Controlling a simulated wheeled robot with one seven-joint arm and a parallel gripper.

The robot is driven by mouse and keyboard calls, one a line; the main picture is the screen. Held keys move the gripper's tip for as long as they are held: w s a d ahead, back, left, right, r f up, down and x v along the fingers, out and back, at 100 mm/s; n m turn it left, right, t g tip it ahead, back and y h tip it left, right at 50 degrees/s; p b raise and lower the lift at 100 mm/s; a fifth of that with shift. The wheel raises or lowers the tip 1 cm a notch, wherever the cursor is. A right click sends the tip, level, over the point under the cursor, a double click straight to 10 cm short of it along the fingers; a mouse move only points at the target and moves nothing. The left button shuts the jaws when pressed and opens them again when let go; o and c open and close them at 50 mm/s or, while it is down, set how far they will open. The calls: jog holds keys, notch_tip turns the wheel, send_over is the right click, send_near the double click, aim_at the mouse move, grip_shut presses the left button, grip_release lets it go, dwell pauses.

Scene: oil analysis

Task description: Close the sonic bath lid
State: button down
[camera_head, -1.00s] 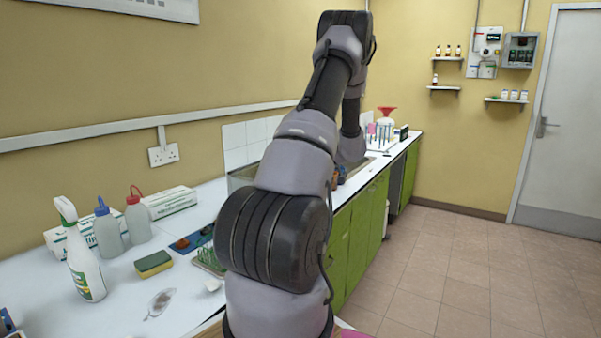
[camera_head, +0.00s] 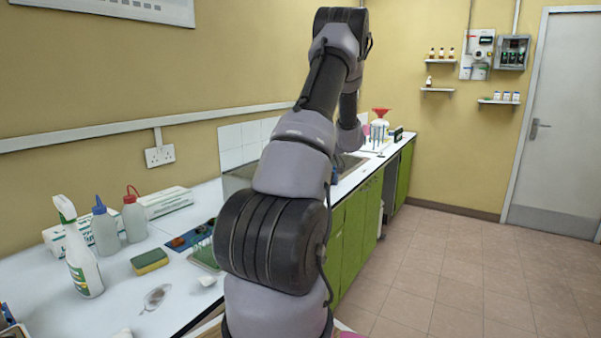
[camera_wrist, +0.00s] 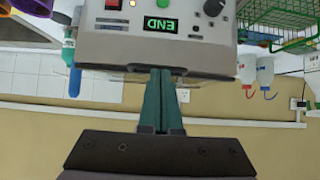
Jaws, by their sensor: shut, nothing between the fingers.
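The sonic bath (camera_wrist: 110,48) fills the top middle of the wrist view, which is upside down. It is a light grey box with a green lit "END" display, a red switch, a green button and a black knob. My gripper (camera_wrist: 160,72) has its two teal fingers together with nothing between them. The lid's position is not clear. In the head view my arm hides the bath and my gripper.
Blue (camera_wrist: 265,72) and red-capped bottles (camera_wrist: 246,70) and a green wire rack (camera_wrist: 280,15) are to the right in the wrist view. In the head view the bench (camera_head: 110,305) holds a spray bottle (camera_head: 82,265) and a sponge (camera_head: 150,261). The tiled floor (camera_head: 440,270) is clear.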

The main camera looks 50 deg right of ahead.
jog(key=s+d+f, duration=0.1)
jog(key=s+f, duration=0.3)
jog(key=s, duration=0.3)
jog(key=shift+d+f, duration=0.15)
jog(key=shift+d, duration=0.05)
jog(key=shift+s, duration=0.1)
jog(key=w+a+r+g, duration=0.1)
jog(key=w+a+r, duration=0.2)
jog(key=a+r, duration=0.5)
jog(key=w+a+r+m+g+y, duration=0.1)
jog(key=w+a+r+g, duration=0.3)
jog(key=a, duration=0.8)
jog(key=w+a+r+t, duration=0.1)
jog(key=w+a+r, duration=0.1)
jog(key=a+r, duration=0.65)
jog(key=s+a+r+m+g, duration=0.1)
jog(key=s+a+r, duration=0.25)
jog(key=a, duration=0.55)
jog(key=s+a+r+m, duration=0.15)
jog(key=s+a, duration=0.25)
jog(key=a, duration=0.5)
jog(key=s+a+r+m+t+h, duration=0.1)
jog(key=s+a+r+m, duration=0.1)
jog(key=s+a, duration=0.6)
jog(key=shift+s+a+r+m+t, duration=0.25)
jog(key=shift+s+m, duration=0.3)
jog(key=shift+s, duration=1.15)
